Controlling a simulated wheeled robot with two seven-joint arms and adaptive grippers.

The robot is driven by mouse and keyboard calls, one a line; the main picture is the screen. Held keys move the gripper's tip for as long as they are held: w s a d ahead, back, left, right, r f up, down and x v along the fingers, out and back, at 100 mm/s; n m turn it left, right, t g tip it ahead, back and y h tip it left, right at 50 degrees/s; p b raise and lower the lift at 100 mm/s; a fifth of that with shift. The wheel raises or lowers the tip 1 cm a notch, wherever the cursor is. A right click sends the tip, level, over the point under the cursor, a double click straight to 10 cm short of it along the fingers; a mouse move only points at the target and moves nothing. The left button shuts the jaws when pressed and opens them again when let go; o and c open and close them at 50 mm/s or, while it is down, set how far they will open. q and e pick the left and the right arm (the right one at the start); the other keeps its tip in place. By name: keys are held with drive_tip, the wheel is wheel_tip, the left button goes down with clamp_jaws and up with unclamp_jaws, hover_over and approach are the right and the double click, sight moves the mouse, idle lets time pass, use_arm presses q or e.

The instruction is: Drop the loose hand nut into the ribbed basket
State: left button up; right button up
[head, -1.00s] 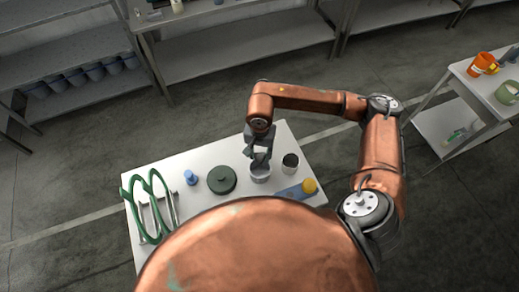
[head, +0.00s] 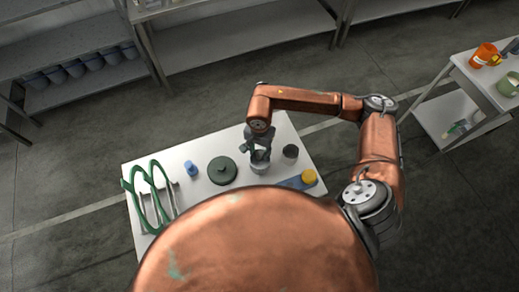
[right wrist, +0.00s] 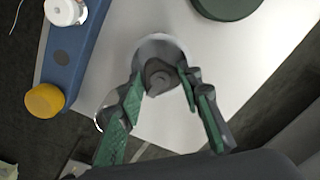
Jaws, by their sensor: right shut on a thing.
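My right gripper (head: 260,155) points down over a small pale grey round container (head: 259,169), which I take to be the ribbed basket; its ribs cannot be made out. In the right wrist view, the green-padded fingers of my right gripper (right wrist: 163,82) are closed around a small dark grey part (right wrist: 158,78), apparently the hand nut. The part lies in front of the container (right wrist: 153,45), within its rim as seen from here. I cannot tell how deep it sits. The fingers partly hide both. My left gripper is not in view.
On the white table stand a dark green round lid (head: 222,170), a blue bottle-like piece (head: 191,168), green hoops (head: 148,195), a grey cup (head: 290,153) close right of the gripper, and a yellow knob (head: 309,176) on a blue plate. A side cart (head: 460,72) stands at right.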

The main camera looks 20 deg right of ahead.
drive_tip(key=shift+f, duration=0.35)
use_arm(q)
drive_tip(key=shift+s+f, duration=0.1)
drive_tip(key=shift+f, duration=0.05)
use_arm(e)
drive_tip(key=o, duration=1.2)
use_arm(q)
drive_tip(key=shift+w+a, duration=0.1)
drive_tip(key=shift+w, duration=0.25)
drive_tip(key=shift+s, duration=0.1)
use_arm(e)
wheel_tip(320, 180, up, 12)
drive_tip(key=shift+r, duration=0.1)
